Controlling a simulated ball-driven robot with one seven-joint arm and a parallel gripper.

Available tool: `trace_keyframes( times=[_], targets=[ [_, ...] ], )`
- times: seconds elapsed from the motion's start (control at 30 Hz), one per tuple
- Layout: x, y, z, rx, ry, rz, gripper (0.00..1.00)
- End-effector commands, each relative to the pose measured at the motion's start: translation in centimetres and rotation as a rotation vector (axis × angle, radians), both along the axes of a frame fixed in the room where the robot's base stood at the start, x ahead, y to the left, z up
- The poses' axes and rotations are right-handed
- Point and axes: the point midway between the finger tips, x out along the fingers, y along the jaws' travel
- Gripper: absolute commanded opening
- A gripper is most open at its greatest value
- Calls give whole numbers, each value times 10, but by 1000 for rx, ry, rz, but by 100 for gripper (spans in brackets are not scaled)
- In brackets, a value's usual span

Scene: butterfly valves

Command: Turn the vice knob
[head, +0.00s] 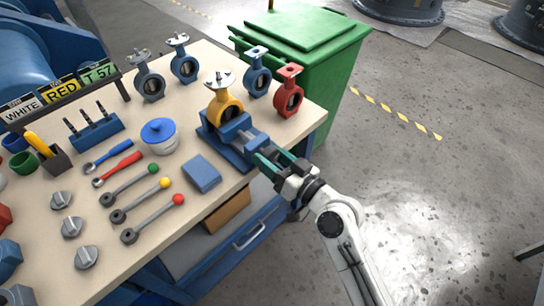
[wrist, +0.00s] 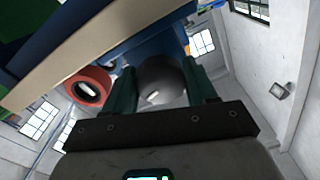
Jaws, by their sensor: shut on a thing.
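The blue vice (head: 237,157) stands at the bench's right edge and holds a yellow butterfly valve (head: 226,110) upright in its jaws. The vice knob (wrist: 162,80) is a dark grey round knob in the wrist view, between the two green fingers. My gripper (head: 268,158) reaches in from the right at the front end of the vice and is shut on the knob. It also shows in the wrist view (wrist: 161,92). In the head view the fingers mostly hide the knob.
A red valve (head: 288,92) and blue valves stand behind the vice. A blue box (head: 201,173), a lidded pot (head: 160,135) and several levers lie to the left. A green bin (head: 305,45) stands behind the bench (head: 225,207). The floor on the right is clear.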

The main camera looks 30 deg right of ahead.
Motion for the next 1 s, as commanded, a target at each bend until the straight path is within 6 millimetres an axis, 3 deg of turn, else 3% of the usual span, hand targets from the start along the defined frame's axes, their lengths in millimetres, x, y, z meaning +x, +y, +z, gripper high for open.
trace_keyframes(
  times=[1.0],
  targets=[
    [-3, 3, -3, 921, 314, -1, 26]
  ],
)
